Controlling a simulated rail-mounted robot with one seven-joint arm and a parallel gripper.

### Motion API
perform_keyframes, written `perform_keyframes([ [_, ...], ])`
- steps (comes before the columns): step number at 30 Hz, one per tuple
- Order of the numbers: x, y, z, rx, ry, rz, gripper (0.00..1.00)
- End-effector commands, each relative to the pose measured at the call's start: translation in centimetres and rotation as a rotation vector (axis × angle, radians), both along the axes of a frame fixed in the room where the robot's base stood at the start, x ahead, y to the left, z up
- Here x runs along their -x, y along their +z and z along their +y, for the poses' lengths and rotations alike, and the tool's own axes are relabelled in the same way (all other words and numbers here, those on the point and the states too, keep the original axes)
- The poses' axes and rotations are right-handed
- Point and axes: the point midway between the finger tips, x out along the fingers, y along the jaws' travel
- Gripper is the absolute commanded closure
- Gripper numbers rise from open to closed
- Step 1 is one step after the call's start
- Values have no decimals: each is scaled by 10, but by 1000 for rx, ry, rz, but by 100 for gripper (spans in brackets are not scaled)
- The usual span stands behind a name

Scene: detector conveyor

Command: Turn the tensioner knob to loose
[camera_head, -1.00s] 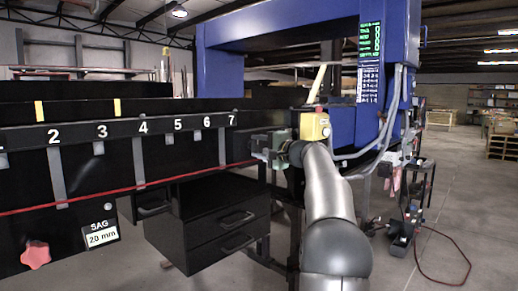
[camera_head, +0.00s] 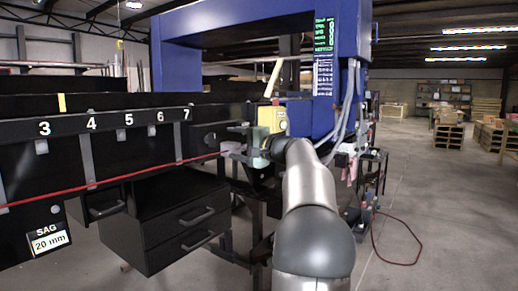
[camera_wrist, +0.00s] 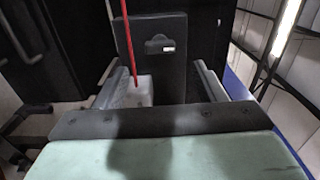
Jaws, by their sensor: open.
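A sag sign (camera_head: 47,240) reading 20 mm hangs on the black conveyor side (camera_head: 20,180) at the lower left of the head view. A red cord (camera_head: 110,178) runs along that side towards my gripper (camera_head: 232,149), which is at the conveyor's right end. In the wrist view my gripper (camera_wrist: 165,78) is open, with its fingers apart. The red cord (camera_wrist: 130,40) comes down to a pale grey block beside the left finger; I cannot tell whether they touch. A dark plate (camera_wrist: 150,75) stands beyond the fingers.
A black drawer unit (camera_head: 160,225) stands under the conveyor. A blue arch (camera_head: 180,55) with a green-text display (camera_head: 324,35) rises behind my arm. A red hose (camera_head: 415,245) lies on the floor at the right. Much of the right-hand floor is clear.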

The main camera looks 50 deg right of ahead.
Motion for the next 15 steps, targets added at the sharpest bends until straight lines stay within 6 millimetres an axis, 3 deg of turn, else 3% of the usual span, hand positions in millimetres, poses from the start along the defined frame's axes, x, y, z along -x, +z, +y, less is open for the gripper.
perform_keyframes([
  [6,52,1,-9,1,-4,1,36],
  [15,88,0,-14,1,0,1,36],
])
